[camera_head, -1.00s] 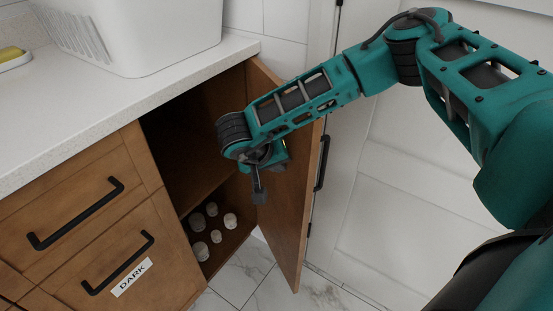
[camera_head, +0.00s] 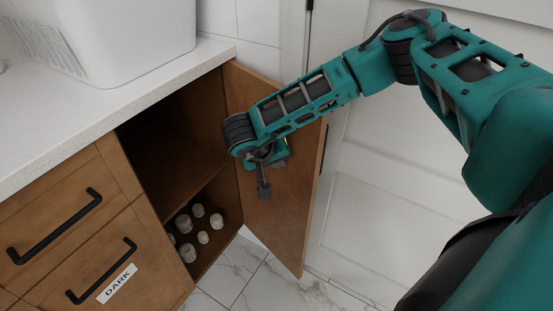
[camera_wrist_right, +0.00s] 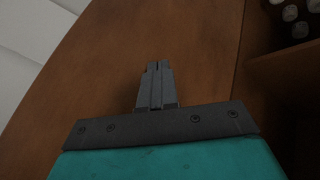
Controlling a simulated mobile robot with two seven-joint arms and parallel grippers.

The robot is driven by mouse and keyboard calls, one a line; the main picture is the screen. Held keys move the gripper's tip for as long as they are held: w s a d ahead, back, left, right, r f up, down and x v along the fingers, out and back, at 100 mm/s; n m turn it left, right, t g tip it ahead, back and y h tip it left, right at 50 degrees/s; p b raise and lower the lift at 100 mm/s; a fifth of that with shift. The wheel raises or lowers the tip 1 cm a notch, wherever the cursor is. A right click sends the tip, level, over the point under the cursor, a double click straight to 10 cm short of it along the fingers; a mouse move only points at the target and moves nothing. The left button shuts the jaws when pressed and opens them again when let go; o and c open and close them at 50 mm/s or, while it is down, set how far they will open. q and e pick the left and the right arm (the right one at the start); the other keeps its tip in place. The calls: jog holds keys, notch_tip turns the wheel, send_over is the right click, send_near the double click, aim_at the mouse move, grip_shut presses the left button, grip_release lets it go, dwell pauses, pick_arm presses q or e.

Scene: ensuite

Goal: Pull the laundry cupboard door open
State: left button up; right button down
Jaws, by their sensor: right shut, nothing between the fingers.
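The laundry cupboard door (camera_head: 290,215) is brown wood and stands swung well open at the right end of the counter. Its inner face fills much of the right wrist view (camera_wrist_right: 200,60). The edge of its dark handle (camera_head: 323,150) shows on the outer side. My right gripper (camera_head: 264,192) is shut and empty, in front of the door's inner face. Its closed fingers also show in the wrist view (camera_wrist_right: 157,70); I cannot tell whether they touch the door. My left gripper is not in view.
Inside the cupboard (camera_head: 170,150), several pale jars (camera_head: 187,252) stand on the bottom. A drawer labelled DARK (camera_head: 117,284) is to the left. A white basket (camera_head: 130,40) sits on the counter (camera_head: 60,125). Marble floor (camera_head: 260,285) is clear below the door.

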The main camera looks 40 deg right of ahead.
pick_arm(q)
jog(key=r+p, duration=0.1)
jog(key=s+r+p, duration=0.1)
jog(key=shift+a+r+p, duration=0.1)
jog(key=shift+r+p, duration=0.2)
jog(key=shift+p, duration=0.05)
pick_arm(e)
jog(key=s+a+r, duration=0.5)
jog(key=a+r, duration=0.3)
jog(key=shift+a, duration=0.15)
